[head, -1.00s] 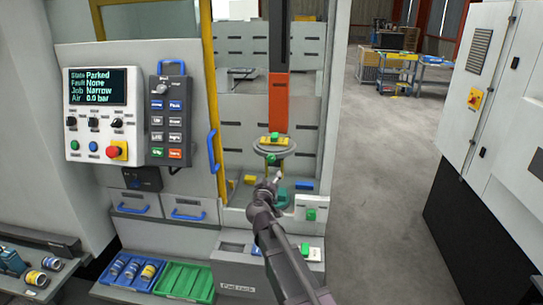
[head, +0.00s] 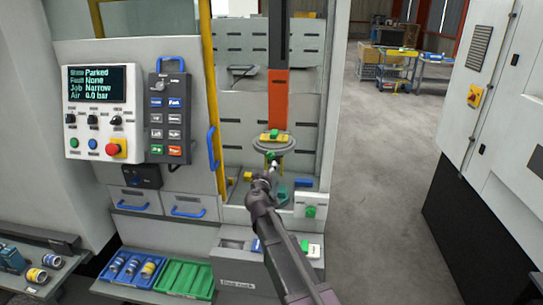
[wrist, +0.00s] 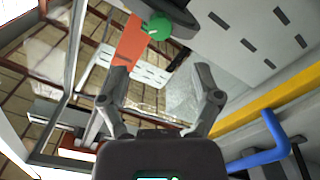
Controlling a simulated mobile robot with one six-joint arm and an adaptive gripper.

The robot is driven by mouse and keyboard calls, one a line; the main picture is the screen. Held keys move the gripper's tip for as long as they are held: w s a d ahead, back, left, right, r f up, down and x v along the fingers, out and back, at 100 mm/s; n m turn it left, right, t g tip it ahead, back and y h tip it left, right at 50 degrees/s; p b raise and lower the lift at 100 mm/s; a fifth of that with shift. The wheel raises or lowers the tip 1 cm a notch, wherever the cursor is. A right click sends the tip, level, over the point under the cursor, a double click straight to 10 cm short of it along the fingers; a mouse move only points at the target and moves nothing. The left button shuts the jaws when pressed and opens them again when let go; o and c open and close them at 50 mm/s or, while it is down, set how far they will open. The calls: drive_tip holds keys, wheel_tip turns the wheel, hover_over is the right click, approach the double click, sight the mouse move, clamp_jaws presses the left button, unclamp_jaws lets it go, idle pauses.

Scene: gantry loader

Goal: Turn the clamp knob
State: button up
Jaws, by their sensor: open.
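A green knob (head: 272,156) sits on the underside of a round grey plate (head: 274,146) that hangs from the orange column; I take it as the clamp knob. In the wrist view the green knob (wrist: 158,27) shows at the top, beyond the fingertips and on a dark fixture. My gripper (wrist: 162,76) is open, with its two fingers spread and nothing between them. In the head view my gripper (head: 271,168) is just below the knob, partly hidden by my arm. I see a gap between fingers and knob in the wrist view.
A yellow door frame with a blue handle (head: 212,150) stands left of the opening. A control panel (head: 97,113) is farther left. A blue bin (head: 130,272) and a green bin (head: 185,279) stand low in front. Grey floor (head: 385,180) lies open to the right.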

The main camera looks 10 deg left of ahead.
sight(270, 156)
drive_tip(key=w, duration=1)
drive_tip(key=shift+w+d, duration=0.2)
drive_tip(key=shift+w, duration=0.1)
